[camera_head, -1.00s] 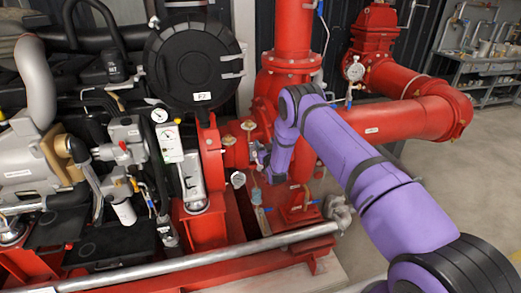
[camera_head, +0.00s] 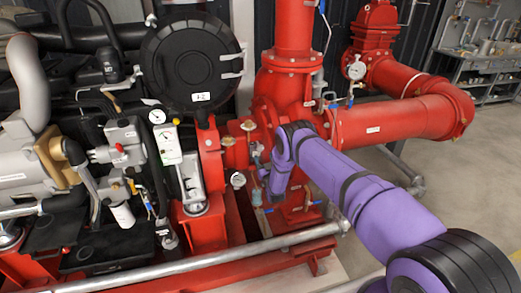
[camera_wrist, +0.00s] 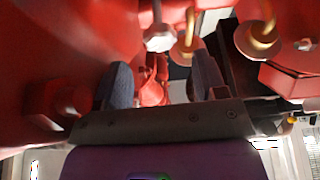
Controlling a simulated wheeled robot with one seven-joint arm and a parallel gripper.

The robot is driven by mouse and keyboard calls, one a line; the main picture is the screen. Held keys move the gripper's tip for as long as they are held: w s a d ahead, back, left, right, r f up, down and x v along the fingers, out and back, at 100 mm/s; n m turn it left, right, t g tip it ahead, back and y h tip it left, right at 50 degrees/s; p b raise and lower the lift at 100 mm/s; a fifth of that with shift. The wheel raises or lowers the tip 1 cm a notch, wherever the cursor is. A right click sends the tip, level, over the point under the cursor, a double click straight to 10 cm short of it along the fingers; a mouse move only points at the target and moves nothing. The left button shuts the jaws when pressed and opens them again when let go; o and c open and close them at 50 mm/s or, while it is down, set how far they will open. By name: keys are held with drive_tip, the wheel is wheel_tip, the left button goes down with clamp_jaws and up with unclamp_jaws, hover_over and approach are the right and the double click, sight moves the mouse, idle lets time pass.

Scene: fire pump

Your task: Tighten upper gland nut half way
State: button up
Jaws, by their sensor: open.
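My gripper is open in the wrist view (camera_wrist: 160,85), with one dark finger on each side of an empty gap. A silver hex nut (camera_wrist: 160,38) on a stud shows just beyond the gap, apart from both fingers. It looks like a gland nut, but I cannot tell whether it is the upper one. A brass-coloured rod with a collar (camera_wrist: 189,42) is right beside it. In the head view my gripper (camera_head: 264,185) is small and partly hidden by my purple wrist, close to the red pump casing (camera_head: 264,112) near its shaft side. The gland nuts are not distinguishable there.
A red wall of casing with a bolt (camera_wrist: 58,98) is close on the left in the wrist view. A second brass collar (camera_wrist: 256,40) and a red block (camera_wrist: 290,80) crowd the right. In the head view a silver rail (camera_head: 190,265) runs in front of the pump.

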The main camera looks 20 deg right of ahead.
sight(261, 149)
drive_tip(key=shift+x, duration=3)
drive_tip(key=c, duration=0.9)
